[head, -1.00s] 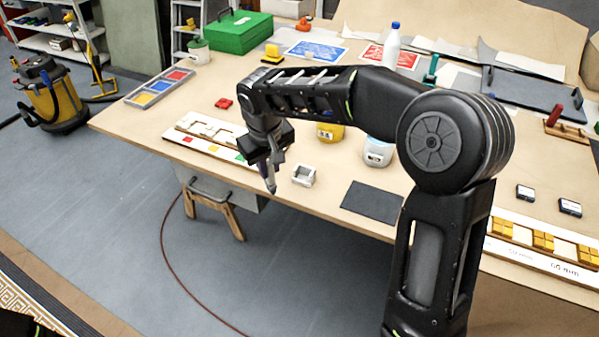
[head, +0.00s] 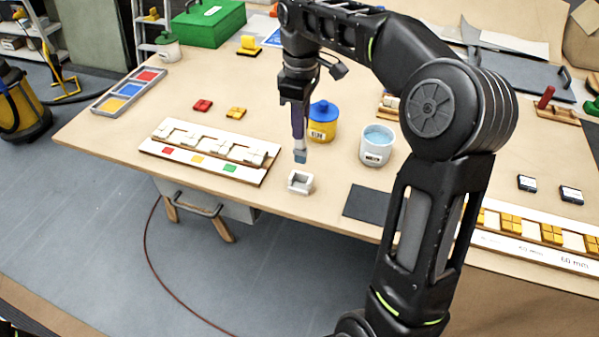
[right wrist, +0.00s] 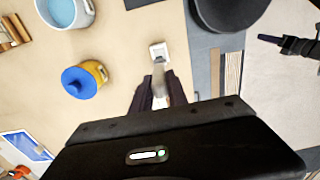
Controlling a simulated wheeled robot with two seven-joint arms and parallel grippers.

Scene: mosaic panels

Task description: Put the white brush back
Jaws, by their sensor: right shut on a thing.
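My right gripper (head: 298,112) points down over the table and is shut on the brush (head: 300,156). The brush hangs upright, its blue-grey lower end just above and slightly behind the small white open-topped holder (head: 300,182), with a gap seeming to show between them. In the right wrist view the pale brush (right wrist: 158,80) shows between the fingers, and the holder (right wrist: 158,50) lies just beyond its end. The fingers hide part of the brush. A dark arm part, perhaps my left gripper (right wrist: 285,43), shows at the right wrist view's right; its jaw state is unclear.
A white cup of blue liquid (head: 376,147) and a yellow pot with a blue lid (head: 321,124) stand close behind the holder. A white panel with recesses (head: 200,155) lies to the left, a dark mat (head: 371,204) to the right. The table's front edge is near.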

